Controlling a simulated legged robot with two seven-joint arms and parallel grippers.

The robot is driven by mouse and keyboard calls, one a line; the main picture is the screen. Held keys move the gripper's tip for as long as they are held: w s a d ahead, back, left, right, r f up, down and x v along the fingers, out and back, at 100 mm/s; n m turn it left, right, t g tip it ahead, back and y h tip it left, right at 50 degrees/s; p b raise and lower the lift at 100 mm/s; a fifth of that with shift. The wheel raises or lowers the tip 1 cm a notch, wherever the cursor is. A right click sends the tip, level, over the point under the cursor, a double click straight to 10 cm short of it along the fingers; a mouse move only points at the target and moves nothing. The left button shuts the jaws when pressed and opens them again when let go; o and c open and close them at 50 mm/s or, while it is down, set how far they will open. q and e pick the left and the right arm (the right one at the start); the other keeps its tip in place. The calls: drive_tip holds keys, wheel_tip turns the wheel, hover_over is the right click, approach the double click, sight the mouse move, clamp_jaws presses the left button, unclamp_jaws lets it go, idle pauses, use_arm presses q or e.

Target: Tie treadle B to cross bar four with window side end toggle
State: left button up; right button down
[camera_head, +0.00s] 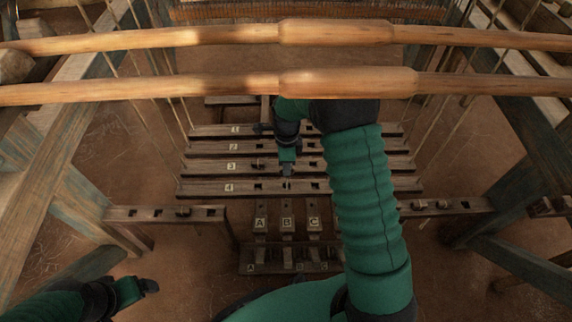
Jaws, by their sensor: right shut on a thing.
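Cross bar four (210,187), marked 4, is the nearest of the numbered bars and has dark slots along it. Treadle B (286,223) lies just in front of it, between treadle A (260,223) and treadle C (313,223). My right gripper (287,172) points down over the middle of cross bar four. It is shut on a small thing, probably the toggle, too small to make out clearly. I cannot tell whether this touches the bar. My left gripper (148,286) is at the lower left, away from the bars; its jaw opening is unclear.
Cross bar three (205,168) lies behind bar four. A left side rail (140,214) holds a small wooden toggle (183,211); a right side rail (470,206) holds similar pieces. Two long wooden poles (220,85) cross above my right arm. Cords hang at both sides.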

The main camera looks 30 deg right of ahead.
drive_tip(key=shift+f+b, duration=2.45)
drive_tip(key=shift+f, duration=0.2)
wheel_tip(320, 180, down, 4)
drive_tip(key=shift+r+b, duration=0.1)
drive_tip(key=shift+b, duration=0.25)
drive_tip(key=c, duration=1.2)
unclamp_jaws()
drive_tip(key=shift+c, duration=0.2)
